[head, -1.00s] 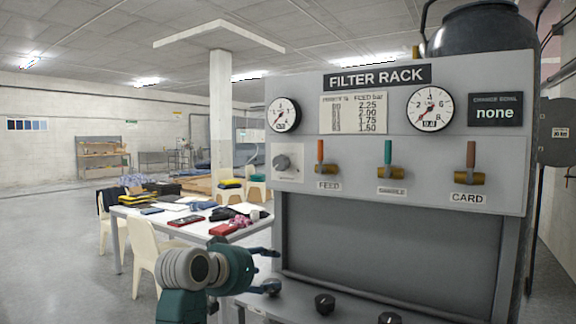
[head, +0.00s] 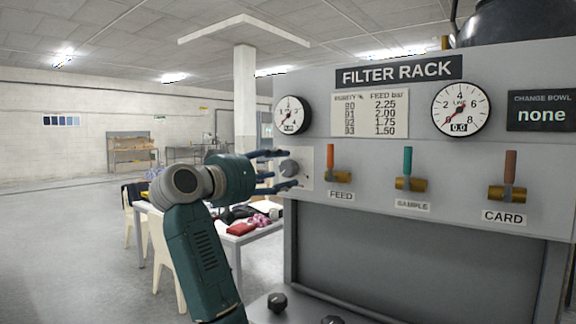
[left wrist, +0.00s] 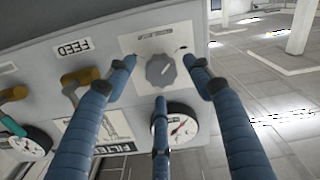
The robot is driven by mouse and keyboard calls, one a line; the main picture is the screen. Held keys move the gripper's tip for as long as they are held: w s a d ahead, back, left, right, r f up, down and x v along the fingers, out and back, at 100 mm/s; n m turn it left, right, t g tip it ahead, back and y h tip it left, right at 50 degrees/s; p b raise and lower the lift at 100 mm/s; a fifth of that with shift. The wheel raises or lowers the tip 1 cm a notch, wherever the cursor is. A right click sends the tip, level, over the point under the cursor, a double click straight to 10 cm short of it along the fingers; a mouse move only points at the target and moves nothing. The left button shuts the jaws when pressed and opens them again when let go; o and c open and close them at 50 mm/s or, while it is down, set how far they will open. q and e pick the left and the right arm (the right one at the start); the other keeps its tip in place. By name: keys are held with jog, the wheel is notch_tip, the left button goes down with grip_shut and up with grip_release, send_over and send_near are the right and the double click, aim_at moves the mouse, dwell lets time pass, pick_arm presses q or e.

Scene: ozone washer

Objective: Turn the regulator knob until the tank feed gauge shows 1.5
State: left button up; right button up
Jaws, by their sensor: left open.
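The grey regulator knob (head: 289,168) sits on a pale plate at the left end of the filter rack panel. It also shows in the left wrist view (left wrist: 160,71), where the picture is upside down. My left gripper (head: 283,170) is open, with its blue fingers spread around the knob; whether they touch it I cannot tell. The gauge above the knob (head: 291,115) has a white dial and a small readout too small to read surely. It also shows in the left wrist view (left wrist: 178,126). My right gripper is out of view.
A chart (head: 370,113) lists feed bar values. FEED (head: 336,163), SAMPLE (head: 408,170) and CARD (head: 508,177) valves line the panel to the right. A LINE gauge (head: 460,109) reads 0.0. Dark knobs (head: 277,302) sit below. A table (head: 246,238) stands behind my arm.

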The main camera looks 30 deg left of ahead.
aim_at(286, 170)
pick_arm(q)
jog(key=w, duration=0.3)
jog(key=shift+w+d+p, duration=0.15)
jog(key=shift+p, duration=0.2)
jog(key=shift+w, duration=0.2)
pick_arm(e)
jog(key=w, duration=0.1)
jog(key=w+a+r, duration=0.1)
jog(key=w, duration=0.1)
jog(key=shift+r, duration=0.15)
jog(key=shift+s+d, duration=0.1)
pick_arm(q)
jog(key=c, duration=1.1)
jog(key=shift+c, duration=0.2)
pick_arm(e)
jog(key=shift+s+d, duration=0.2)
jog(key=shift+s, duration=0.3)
